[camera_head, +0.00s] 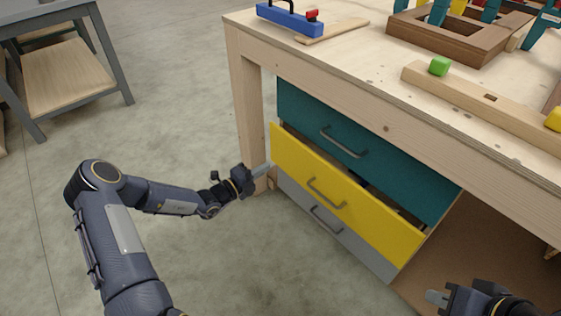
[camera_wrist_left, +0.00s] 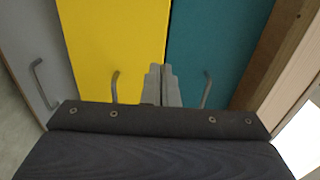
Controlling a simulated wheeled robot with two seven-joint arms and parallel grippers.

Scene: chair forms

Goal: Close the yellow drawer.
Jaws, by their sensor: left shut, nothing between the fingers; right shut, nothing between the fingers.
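The yellow drawer (camera_head: 350,205) is the middle one of three under the workbench. It stands out a little, with a dark gap along its top edge. Its grey bar handle (camera_head: 326,193) is on the front. My left gripper (camera_head: 264,170) is shut and empty at the drawer's left end; I cannot tell if it touches. In the left wrist view the shut fingertips (camera_wrist_left: 161,84) show in front of the border between the yellow drawer (camera_wrist_left: 112,45) and the teal drawer (camera_wrist_left: 215,45). My right gripper (camera_head: 437,296) is shut and empty at the lower right, apart from the drawers.
The teal drawer (camera_head: 350,150) above and the grey drawer (camera_head: 345,240) below look shut. The wooden workbench (camera_head: 330,85) overhangs them and carries a blue tool (camera_head: 290,18), a green block (camera_head: 439,66) and wooden parts.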

